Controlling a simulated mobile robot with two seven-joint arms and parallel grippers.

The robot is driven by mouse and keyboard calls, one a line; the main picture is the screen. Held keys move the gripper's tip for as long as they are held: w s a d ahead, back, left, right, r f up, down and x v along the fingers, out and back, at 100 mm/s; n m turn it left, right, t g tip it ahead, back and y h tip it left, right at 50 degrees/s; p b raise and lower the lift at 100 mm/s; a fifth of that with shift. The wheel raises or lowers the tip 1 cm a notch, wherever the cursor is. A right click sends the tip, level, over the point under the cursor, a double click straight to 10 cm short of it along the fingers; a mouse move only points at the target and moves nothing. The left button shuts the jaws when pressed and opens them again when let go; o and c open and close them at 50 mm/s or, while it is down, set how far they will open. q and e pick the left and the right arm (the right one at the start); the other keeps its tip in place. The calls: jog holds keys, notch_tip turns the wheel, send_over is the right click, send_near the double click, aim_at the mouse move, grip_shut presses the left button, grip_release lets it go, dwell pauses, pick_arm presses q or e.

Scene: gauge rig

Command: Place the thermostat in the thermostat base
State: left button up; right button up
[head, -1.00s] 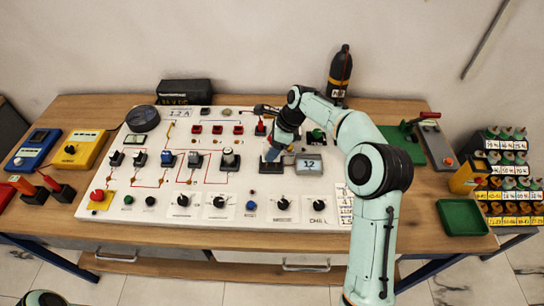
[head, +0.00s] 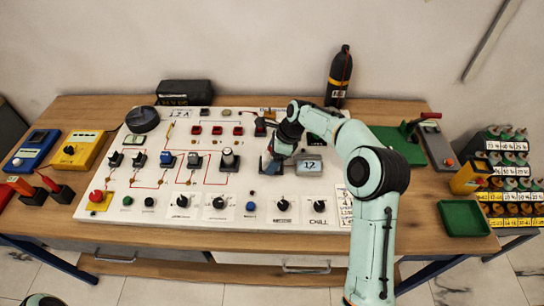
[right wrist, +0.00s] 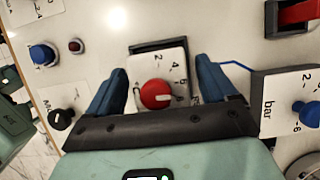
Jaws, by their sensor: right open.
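The thermostat (right wrist: 143,72), a white block with a red dial and printed numbers, lies between my right gripper's blue fingers in the right wrist view. A dark base edge (right wrist: 158,46) shows along its far side; I cannot tell whether the block is fully seated. My right gripper (right wrist: 161,75) is open, one finger on each side of the thermostat, with no clear contact. In the head view the right gripper (head: 270,161) is low over the panel beside the grey display box (head: 309,167), and hides the thermostat there. My left gripper is not in view.
The white panel (head: 150,202) carries knobs, switches and buttons. A white box marked "bar" with a blue knob (right wrist: 306,113) stands close beside the right finger. A green tray (head: 463,217) and bottle rack (head: 508,170) are at the right.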

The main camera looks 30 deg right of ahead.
jog(key=shift+r, duration=0.15)
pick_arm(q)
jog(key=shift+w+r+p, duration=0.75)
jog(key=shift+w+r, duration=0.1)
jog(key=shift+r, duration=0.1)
pick_arm(e)
jog(key=v, duration=1.2)
jog(key=shift+a, duration=0.1)
